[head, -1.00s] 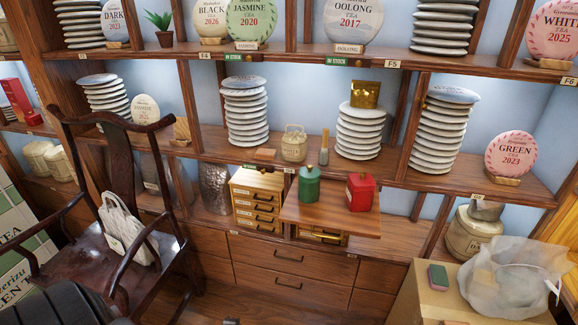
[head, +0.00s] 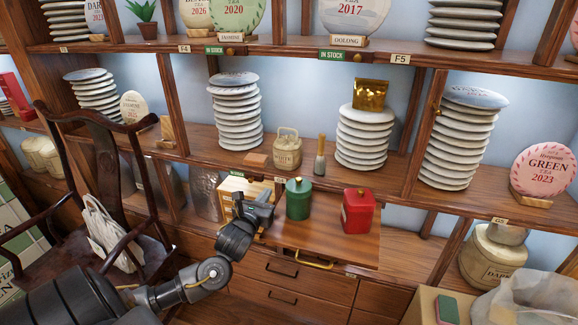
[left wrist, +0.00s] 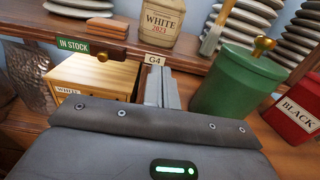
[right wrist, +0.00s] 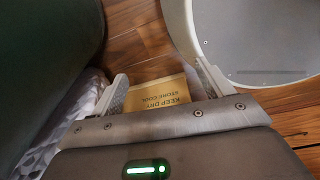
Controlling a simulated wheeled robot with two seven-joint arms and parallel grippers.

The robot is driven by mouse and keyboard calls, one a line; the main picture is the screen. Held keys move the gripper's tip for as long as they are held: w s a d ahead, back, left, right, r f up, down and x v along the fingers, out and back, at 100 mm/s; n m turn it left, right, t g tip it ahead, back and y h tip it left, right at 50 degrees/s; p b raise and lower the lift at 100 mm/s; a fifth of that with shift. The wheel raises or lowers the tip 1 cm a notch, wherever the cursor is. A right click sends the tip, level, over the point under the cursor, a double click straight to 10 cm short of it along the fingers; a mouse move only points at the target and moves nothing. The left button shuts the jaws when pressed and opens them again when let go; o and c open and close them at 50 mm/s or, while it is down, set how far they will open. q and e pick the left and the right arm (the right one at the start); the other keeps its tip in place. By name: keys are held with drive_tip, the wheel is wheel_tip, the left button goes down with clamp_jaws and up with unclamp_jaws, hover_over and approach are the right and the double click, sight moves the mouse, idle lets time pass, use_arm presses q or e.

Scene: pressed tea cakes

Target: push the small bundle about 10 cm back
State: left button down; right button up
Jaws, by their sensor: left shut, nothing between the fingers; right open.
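The small bundle (head: 287,152) is beige, with a top handle and a label, and stands upright on the middle shelf between two plate stacks. It also shows in the left wrist view (left wrist: 160,18), labelled WHITE 2023, beyond the shelf edge. My left gripper (head: 264,200) is shut and empty, below and in front of the bundle, beside the green canister (head: 299,200). It is apart from the bundle. In the left wrist view its closed fingers (left wrist: 162,88) point toward the shelf edge. My right gripper (right wrist: 156,76) is open, low over the floor, away from the shelf.
A wooden block (head: 256,160) lies left of the bundle and a brush (head: 320,157) stands to its right. The plate stacks (head: 235,115) flank them. The green canister and a red one (head: 358,212) stand on the pull-out board (head: 335,242). A small drawer chest (left wrist: 92,78) is near the left gripper.

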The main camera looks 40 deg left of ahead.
use_arm(q)
drive_tip(key=p, duration=0.2)
approach(283, 166)
drive_tip(key=w, duration=0.2)
drive_tip(key=x, duration=0.2)
drive_tip(key=p+x, duration=0.1)
drive_tip(key=x, duration=0.1)
drive_tip(key=shift+s+a+r, duration=0.1)
drive_tip(key=shift+a+r, duration=0.1)
drive_tip(key=shift+a, duration=0.05)
drive_tip(key=shift+w+a, duration=0.15)
drive_tip(key=shift+w, duration=0.3)
drive_tip(key=shift+f, duration=0.1)
use_arm(e)
drive_tip(key=s+r, duration=0.3)
drive_tip(key=shift+s+r, duration=0.1)
drive_tip(key=shift+s, duration=0.05)
use_arm(q)
drive_tip(key=shift+a, duration=0.1)
